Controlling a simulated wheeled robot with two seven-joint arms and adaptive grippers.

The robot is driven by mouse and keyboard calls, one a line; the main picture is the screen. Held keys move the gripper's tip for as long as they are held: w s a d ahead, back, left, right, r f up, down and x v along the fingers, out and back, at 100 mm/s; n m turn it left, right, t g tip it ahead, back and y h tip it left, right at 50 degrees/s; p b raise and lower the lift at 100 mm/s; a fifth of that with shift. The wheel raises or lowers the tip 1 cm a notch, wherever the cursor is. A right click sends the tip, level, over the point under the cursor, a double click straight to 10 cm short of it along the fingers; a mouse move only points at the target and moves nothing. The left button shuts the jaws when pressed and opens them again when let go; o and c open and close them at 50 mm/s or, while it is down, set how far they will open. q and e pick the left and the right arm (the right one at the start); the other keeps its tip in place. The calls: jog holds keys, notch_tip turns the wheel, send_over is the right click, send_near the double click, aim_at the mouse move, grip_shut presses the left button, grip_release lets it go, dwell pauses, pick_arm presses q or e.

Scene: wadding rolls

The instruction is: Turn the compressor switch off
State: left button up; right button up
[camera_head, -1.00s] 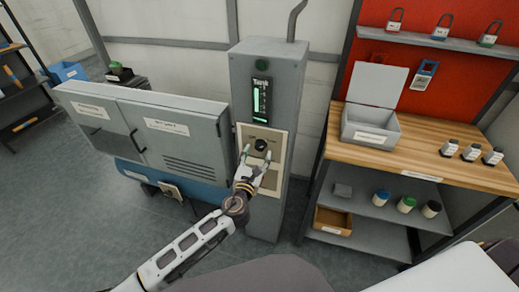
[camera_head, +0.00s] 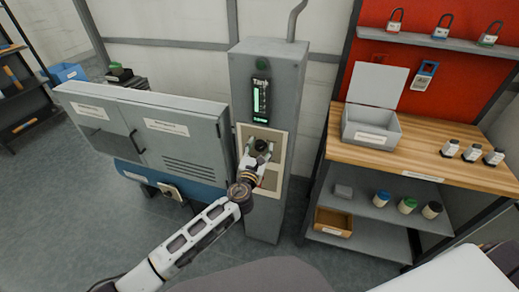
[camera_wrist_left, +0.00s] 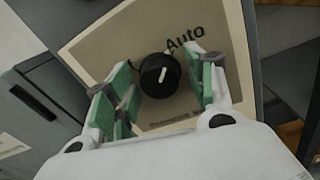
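The compressor switch is a round black knob (camera_head: 261,145) on a beige plate (camera_head: 279,135) on the front of a tall grey cabinet (camera_head: 264,196). In the left wrist view the knob (camera_wrist_left: 160,75) has a white pointer line, tilted slightly right of upright, with the word "Auto" above it to the right. Other lettering on the plate is hidden or too small to read. My left gripper (camera_head: 257,154) is at the knob; in the wrist view its green-padded fingers (camera_wrist_left: 160,88) stand apart on either side of the knob, with gaps showing. My right gripper is out of view.
A lit green gauge (camera_head: 261,100) sits above the plate. A wide grey enclosure (camera_head: 150,125) stands close left of the cabinet. A wooden workbench (camera_head: 425,162) with an open grey box (camera_head: 370,128) stands to the right, with a padlock shelf (camera_head: 430,39) above.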

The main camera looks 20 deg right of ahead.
pick_arm(q)
jog(key=c, duration=0.8)
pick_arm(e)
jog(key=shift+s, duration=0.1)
pick_arm(q)
jog(key=shift+n, duration=0.3)
jog(key=n, duration=0.3)
jog(key=shift+p, duration=0.3)
jog(key=n, duration=0.5)
jog(key=n+p, duration=0.1)
jog(key=n, duration=0.3)
jog(key=shift+n+g, duration=0.3)
jog(key=shift+g, duration=0.1)
jog(key=n, duration=0.2)
jog(key=shift+a+n+h, duration=0.1)
jog(key=shift+n+h, duration=0.2)
jog(key=shift+n, duration=0.8)
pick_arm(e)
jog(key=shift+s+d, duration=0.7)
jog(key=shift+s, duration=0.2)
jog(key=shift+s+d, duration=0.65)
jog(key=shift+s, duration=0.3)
